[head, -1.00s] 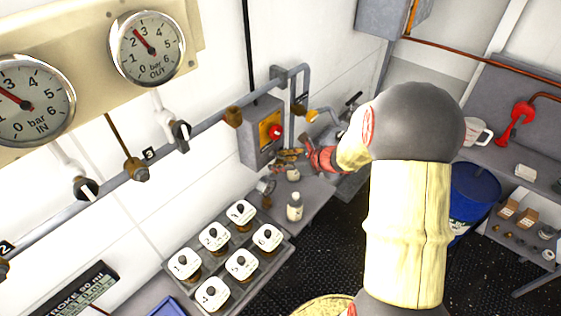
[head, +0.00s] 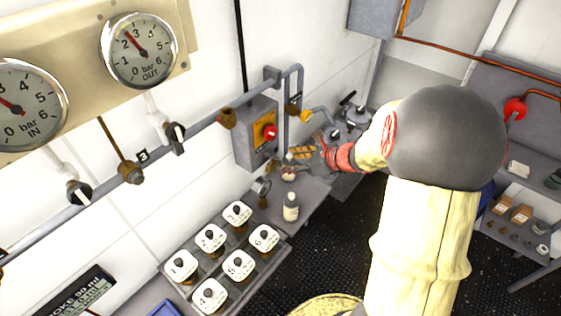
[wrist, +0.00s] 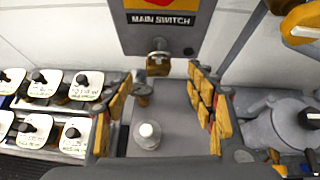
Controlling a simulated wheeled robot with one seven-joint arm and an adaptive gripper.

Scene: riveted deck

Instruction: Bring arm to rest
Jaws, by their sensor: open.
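My gripper (head: 304,153) is at the far end of my outstretched arm in the head view, close to the grey main switch box (head: 256,134) on the wall. In the wrist view my gripper (wrist: 160,80) has its two yellow-padded fingers spread wide apart, with nothing between the pads. A white-capped bottle (wrist: 147,136) stands on the grey bench beyond and below the fingers. The same bottle (head: 291,207) stands upright in the head view. My arm hides part of the bench and the right side of the room.
A rack of several numbered, white-topped jars (head: 238,265) lies left of the bottle. Pipes with valves (head: 227,118) run along the wall, below two gauges (head: 138,50). A grey valve body (wrist: 285,128) is right of the gripper. Shelves (head: 520,215) stand at right; dark floor between is clear.

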